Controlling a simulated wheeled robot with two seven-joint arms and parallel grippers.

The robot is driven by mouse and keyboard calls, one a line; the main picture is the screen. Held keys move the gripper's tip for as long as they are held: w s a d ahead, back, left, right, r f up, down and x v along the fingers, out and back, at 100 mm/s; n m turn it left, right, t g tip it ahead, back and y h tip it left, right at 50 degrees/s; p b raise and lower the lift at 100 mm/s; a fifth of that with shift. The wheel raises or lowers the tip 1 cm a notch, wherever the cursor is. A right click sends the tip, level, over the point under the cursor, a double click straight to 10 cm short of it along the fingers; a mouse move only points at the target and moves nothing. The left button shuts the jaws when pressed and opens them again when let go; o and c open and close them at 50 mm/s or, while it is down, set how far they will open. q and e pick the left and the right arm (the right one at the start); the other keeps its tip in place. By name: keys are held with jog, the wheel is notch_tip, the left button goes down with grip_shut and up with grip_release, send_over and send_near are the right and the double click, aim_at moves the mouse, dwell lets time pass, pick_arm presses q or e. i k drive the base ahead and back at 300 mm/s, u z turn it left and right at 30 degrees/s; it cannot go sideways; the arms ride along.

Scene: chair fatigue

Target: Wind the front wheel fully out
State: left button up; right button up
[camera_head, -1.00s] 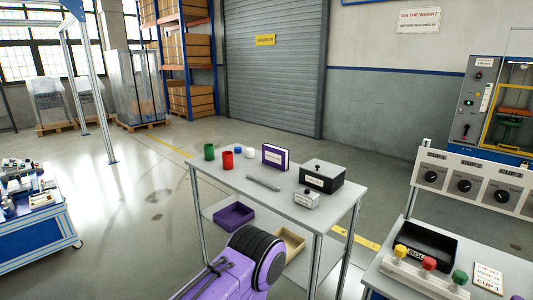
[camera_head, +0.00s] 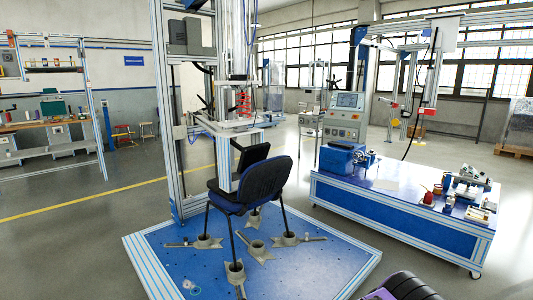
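I cannot pick out a front wheel with certainty. A blue device (camera_head: 341,158) with small grey parts on its right side sits at the left end of the blue workbench (camera_head: 398,225). A grey-metal device (camera_head: 470,178) stands at the bench's right end; its details are too small to tell. A dark blue chair (camera_head: 254,186) stands on the blue base plate (camera_head: 180,262) of a tall test frame (camera_head: 174,110), its visible feet at grey cup-shaped holders (camera_head: 235,270). Neither gripper shows; only a purple and black part of my arm is at the bottom right.
A control panel (camera_head: 343,117) with a screen stands behind the blue bench. Small jars (camera_head: 438,190) are on the bench. Shelving and a wooden worktop (camera_head: 40,125) are at the far left. Open floor lies left of the base plate and between it and the bench.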

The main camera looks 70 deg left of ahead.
aim_at(358, 155)
jog(key=u, duration=0.9)
jog(key=i, duration=3.9)
jog(key=u, duration=1)
jog(key=i, duration=0.6)
jog(key=z, duration=0.5)
jog(key=i, duration=1)
jog(key=u, duration=0.45)
